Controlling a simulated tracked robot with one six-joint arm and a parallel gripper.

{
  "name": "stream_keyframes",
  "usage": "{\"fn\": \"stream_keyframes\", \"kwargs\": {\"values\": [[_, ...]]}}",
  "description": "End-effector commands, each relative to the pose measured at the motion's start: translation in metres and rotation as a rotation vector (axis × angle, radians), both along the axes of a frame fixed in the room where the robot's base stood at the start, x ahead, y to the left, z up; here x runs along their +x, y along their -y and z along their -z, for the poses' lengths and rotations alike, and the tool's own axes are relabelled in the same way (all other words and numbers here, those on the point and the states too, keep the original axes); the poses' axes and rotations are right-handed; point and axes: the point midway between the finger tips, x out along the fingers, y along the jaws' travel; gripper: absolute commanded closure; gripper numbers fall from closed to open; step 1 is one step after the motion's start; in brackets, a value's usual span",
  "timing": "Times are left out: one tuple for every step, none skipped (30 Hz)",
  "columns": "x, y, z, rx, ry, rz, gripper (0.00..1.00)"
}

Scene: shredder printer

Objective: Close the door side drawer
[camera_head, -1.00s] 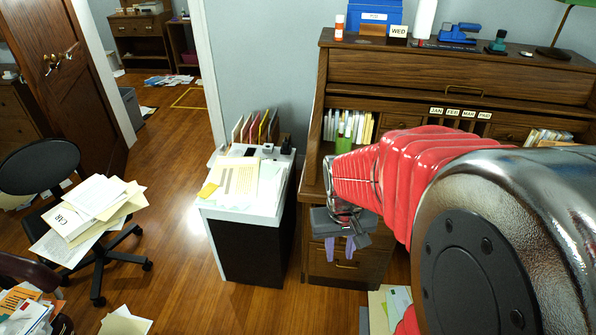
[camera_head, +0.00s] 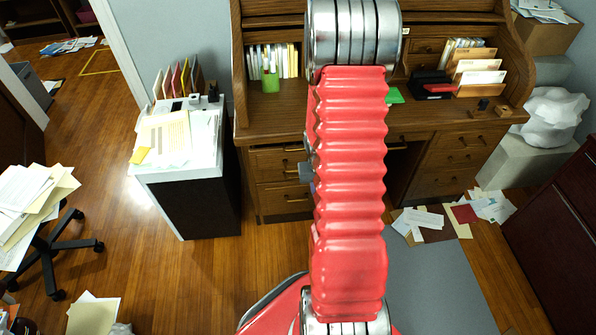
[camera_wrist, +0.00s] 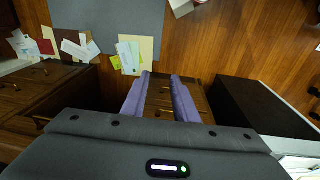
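The wooden roll-top desk (camera_head: 420,125) has a left bank of drawers, on the door side, with brass handles. The lower door side drawer front (camera_head: 284,197) shows left of my red arm in the head view. My arm hides part of this bank, and I cannot tell how far any drawer stands out. In the wrist view, the door side drawers (camera_wrist: 158,100) lie between and beyond my gripper's two purple fingers. My gripper (camera_wrist: 161,78) is open, with its fingers apart and nothing held. In the head view only a small grey piece of it shows beside the arm.
A white-topped, black-sided cabinet (camera_head: 185,195) with papers stands left of the desk. A chair stacked with papers (camera_head: 35,205) is farther left. A grey mat (camera_head: 430,285) and loose papers (camera_head: 425,225) lie on the floor. Wood floor is clear before the left drawers.

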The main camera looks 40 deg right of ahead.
Motion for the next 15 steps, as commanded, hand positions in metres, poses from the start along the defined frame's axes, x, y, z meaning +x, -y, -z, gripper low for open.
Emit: {"fn": "stream_keyframes", "kwargs": {"values": [[-0.003, 0.006, 0.015, 0.003, 0.005, 0.014, 0.73], [-0.003, 0.010, 0.023, 0.002, 0.011, 0.023, 0.73], [-0.003, 0.016, 0.033, 0.001, 0.022, 0.035, 0.73], [-0.004, 0.019, 0.041, 0.000, 0.029, 0.043, 0.73], [-0.004, 0.023, 0.049, -0.001, 0.038, 0.050, 0.73], [-0.005, 0.028, 0.059, -0.002, 0.050, 0.061, 0.73], [-0.005, 0.031, 0.068, -0.001, 0.059, 0.070, 0.73], [-0.005, 0.034, 0.075, -0.003, 0.069, 0.079, 0.73], [-0.006, 0.038, 0.086, -0.003, 0.082, 0.090, 0.73], [-0.007, 0.041, 0.094, -0.002, 0.093, 0.098, 0.73], [-0.007, 0.044, 0.102, -0.002, 0.103, 0.106, 0.73], [-0.008, 0.048, 0.112, -0.003, 0.119, 0.121, 0.73], [-0.008, 0.050, 0.120, -0.003, 0.132, 0.127, 0.73], [-0.008, 0.051, 0.128, 0.001, 0.146, 0.135, 0.73], [-0.009, 0.054, 0.139, 0.002, 0.164, 0.147, 0.73]]}}
